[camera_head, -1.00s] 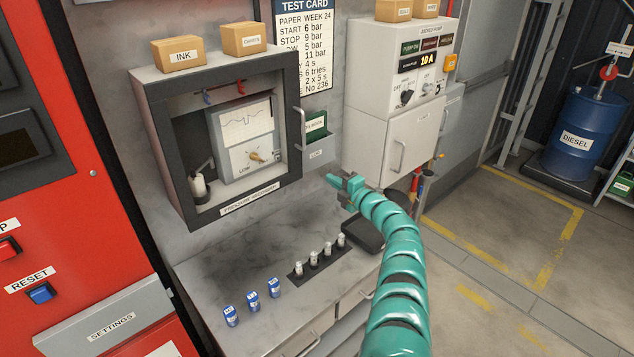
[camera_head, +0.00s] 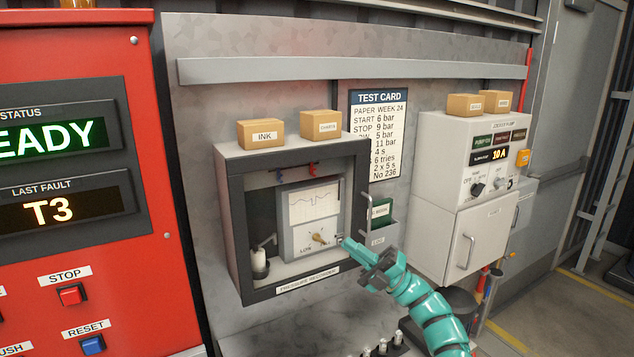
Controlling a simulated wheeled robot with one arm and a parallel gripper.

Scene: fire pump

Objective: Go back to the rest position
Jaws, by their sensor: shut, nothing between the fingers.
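My gripper (camera_head: 345,242) is at the end of my teal segmented arm. It is shut with nothing in it. In the picture it overlaps the lower right corner of the pressure recorder cabinet (camera_head: 234,245); I cannot tell whether it touches. The cabinet holds a paper chart (camera_head: 315,203) and a dial (camera_head: 319,238), and a small white cylinder (camera_head: 259,261) stands at its left inside.
The red panel (camera_head: 150,290) with its STOP button (camera_head: 71,295) and RESET button (camera_head: 93,345) stands at the left. The diesel pump control box (camera_head: 455,150) is at the right. A green book (camera_head: 381,209) sits in a wall holder beside the cabinet. Open floor (camera_head: 560,315) lies at far right.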

